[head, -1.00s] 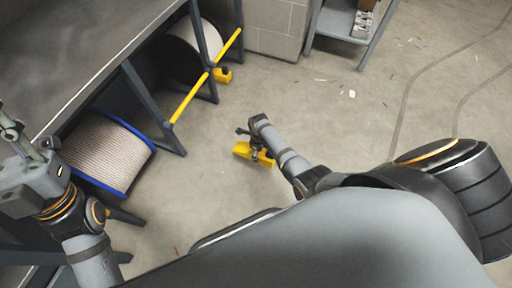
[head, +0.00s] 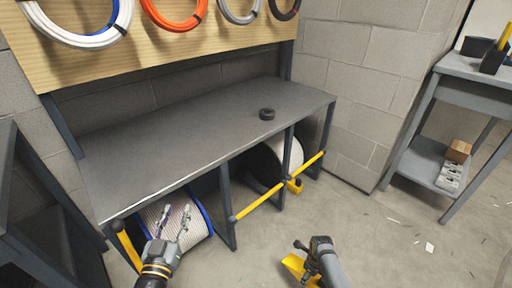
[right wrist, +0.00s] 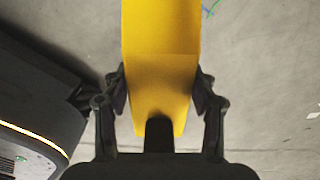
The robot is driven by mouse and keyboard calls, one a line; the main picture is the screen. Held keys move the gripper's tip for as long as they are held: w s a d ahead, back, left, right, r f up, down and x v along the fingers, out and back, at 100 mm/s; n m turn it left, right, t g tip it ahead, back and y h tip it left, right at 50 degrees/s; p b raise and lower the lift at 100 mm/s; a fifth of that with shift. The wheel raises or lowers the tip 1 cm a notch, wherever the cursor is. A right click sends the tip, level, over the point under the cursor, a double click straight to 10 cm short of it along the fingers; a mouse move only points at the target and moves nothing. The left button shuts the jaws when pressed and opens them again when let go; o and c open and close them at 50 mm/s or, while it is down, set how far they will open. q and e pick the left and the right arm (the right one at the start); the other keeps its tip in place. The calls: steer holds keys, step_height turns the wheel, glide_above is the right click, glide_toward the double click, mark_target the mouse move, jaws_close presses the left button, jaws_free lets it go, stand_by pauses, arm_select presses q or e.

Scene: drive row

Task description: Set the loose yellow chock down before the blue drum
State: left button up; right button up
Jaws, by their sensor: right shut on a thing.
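The blue drum (head: 199,217), a cable reel with a blue rim and pale winding, lies in the left bay under the bench. My right gripper (right wrist: 160,92) is shut on the yellow chock (right wrist: 160,45), with one finger on each side. In the head view the held chock (head: 293,266) shows at the bottom centre, right of the blue drum and partly hidden by my right gripper (head: 312,250). I cannot tell whether it touches the floor. My left gripper (head: 174,222) is open and empty, its fingers overlapping the drum in the picture.
Another yellow chock (head: 295,186) sits by a white-wound drum (head: 286,152) further right. Yellow bars (head: 258,202) cross the bays there; another yellow bar (head: 126,245) slants down at the left bay. Open floor lies ahead.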

arm_select(q)
steer(key=s+a+f+g+p, duration=0.1)
steer(key=s+f+g+p, duration=0.15)
steer(key=f+p, duration=0.25)
steer(key=s+a+f+g+y+p, duration=0.1)
steer(key=s+f+g+p, duration=0.15)
steer(key=f+p, duration=0.3)
steer(key=s+a+f+g+p, duration=0.1)
steer(key=s+f+g+p, duration=0.15)
steer(key=f+p, duration=0.3)
steer(key=s+a+f+g+p, duration=0.1)
steer(key=s+f+g+p, duration=0.2)
steer(key=s, duration=1.2)
steer(key=s+a+f+g+p, duration=0.2)
steer(key=s+g+p, duration=0.5)
steer(key=s+p, duration=0.5)
steer(key=s+f, duration=0.1)
steer(key=s, duration=0.2)
steer(key=shift+a+y, duration=0.15)
steer(key=shift+y, duration=0.25)
arm_select(e)
step_height(320, 180, up, 34)
steer(key=shift+r, duration=0.25)
